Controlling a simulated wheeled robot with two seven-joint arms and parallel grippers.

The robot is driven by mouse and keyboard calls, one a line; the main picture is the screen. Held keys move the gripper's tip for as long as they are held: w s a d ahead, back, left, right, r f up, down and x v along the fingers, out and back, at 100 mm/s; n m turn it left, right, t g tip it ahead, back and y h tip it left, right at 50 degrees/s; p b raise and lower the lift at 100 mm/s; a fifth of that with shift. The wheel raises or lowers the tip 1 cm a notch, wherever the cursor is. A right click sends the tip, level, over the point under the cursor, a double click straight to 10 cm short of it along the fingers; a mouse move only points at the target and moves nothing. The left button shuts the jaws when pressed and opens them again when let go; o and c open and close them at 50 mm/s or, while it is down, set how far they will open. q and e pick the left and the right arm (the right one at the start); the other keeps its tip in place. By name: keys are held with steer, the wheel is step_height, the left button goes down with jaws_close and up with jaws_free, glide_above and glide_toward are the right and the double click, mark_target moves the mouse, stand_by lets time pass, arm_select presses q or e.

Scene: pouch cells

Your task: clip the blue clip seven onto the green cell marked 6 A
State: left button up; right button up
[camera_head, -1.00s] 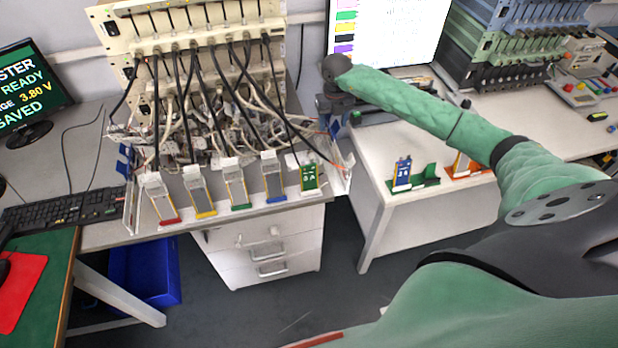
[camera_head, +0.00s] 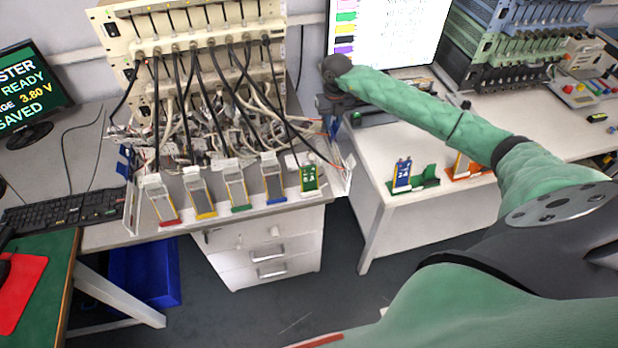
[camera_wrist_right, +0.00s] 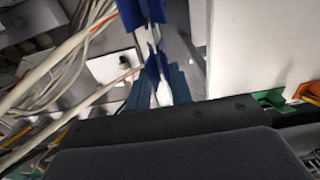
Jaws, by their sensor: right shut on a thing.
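The green cell (camera_head: 309,179) with a small mark ending in A stands last on the right in the row on the left bench's front edge. The first character of its mark is hard to read. My right gripper (camera_head: 334,112) hangs behind and right of this cell, its fingers mostly hidden. It is shut on a blue clip (camera_wrist_right: 152,62), which shows in the right wrist view beyond the dark gripper body, with a pale part between its blue sides. In the head view the clip (camera_head: 333,127) is only a small blue patch, apart from the green cell. My left gripper is out of view.
Several cells stand left of the green one. Cables (camera_head: 200,125) crowd the bench behind them. A clear upright panel (camera_head: 343,172) is close right of the green cell. A blue cell (camera_head: 402,172) in a green holder (camera_head: 428,180) stands on the right bench.

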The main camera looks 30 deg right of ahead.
steer(key=shift+r+p, duration=0.6)
steer(key=shift+r, duration=1.5)
steer(key=s+a+r+m+g+p, duration=0.1)
steer(key=s+a+r+m+p, duration=0.1)
steer(key=a+m+p, duration=0.4)
steer(key=s+a+r+m+g+p, duration=0.2)
steer(key=s+a+m+p, duration=0.3)
steer(key=m, duration=0.7)
steer(key=shift+a+r+g+y+p, duration=0.3)
steer(key=shift+a+r+y+p, duration=0.25)
steer(key=shift+a, duration=0.85)
